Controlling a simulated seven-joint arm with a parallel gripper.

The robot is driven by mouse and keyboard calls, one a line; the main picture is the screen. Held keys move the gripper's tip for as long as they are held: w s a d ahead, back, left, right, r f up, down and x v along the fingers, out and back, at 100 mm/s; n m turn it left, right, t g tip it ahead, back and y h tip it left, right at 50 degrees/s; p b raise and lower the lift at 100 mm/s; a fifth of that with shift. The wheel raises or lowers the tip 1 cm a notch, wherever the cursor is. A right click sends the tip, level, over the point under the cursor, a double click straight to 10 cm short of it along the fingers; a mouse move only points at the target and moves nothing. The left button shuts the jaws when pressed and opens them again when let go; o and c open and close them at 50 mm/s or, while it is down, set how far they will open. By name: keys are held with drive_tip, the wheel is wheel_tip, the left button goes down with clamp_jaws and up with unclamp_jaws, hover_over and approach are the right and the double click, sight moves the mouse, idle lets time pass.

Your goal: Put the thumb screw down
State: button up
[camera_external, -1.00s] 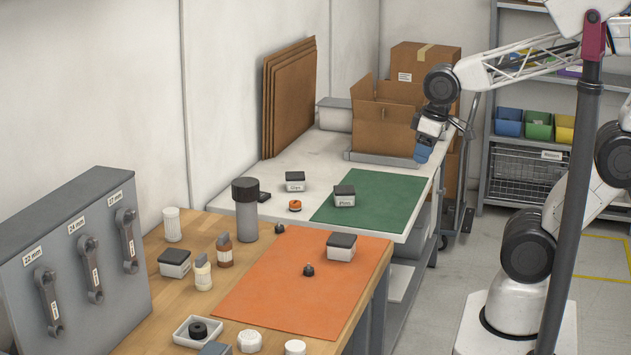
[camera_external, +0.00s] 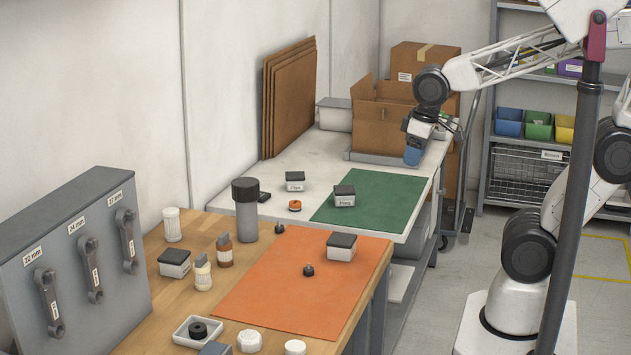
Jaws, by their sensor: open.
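My gripper (camera_external: 413,156) hangs above the white bench near its right edge, just in front of the open cardboard box. It is open, and its blue end points down; at this size I make out nothing held in it. Which thing is the thumb screw I cannot tell for certain. A small black knob-like piece (camera_external: 308,271) stands on the orange mat (camera_external: 270,300), and a similar black piece (camera_external: 279,229) stands at the mat's far left corner. Both are well away from my gripper, nearer the camera.
The green mat (camera_external: 385,205) on the white bench is largely bare. Labelled boxes with dark lids (camera_external: 344,196) and (camera_external: 341,247) stand on the mats. An orange ring-like part (camera_external: 295,205), a grey cylinder (camera_external: 246,215) and the open cardboard box (camera_external: 380,130) are also there.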

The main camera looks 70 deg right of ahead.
drive_tip(key=w+a+f+g, duration=0.1)
drive_tip(key=w+a+f, duration=0.25)
drive_tip(key=w, duration=0.25)
drive_tip(key=w+a+f, duration=0.2)
drive_tip(key=w+a, duration=0.2)
drive_tip(key=w, duration=0.2)
drive_tip(key=g, duration=0.1)
hover_over(309, 264)
drive_tip(key=f, duration=0.7)
drive_tip(key=d+f, duration=0.1)
drive_tip(key=f, duration=0.2)
drive_tip(key=shift+s+f, duration=0.1)
drive_tip(key=shift+f, duration=0.15)
drive_tip(key=shift+w+a+f, duration=0.2)
drive_tip(key=shift+a+f, duration=0.15)
drive_tip(key=shift+a, duration=0.1)
drive_tip(key=shift+f, duration=1.3)
drive_tip(key=shift+f, duration=2.6)
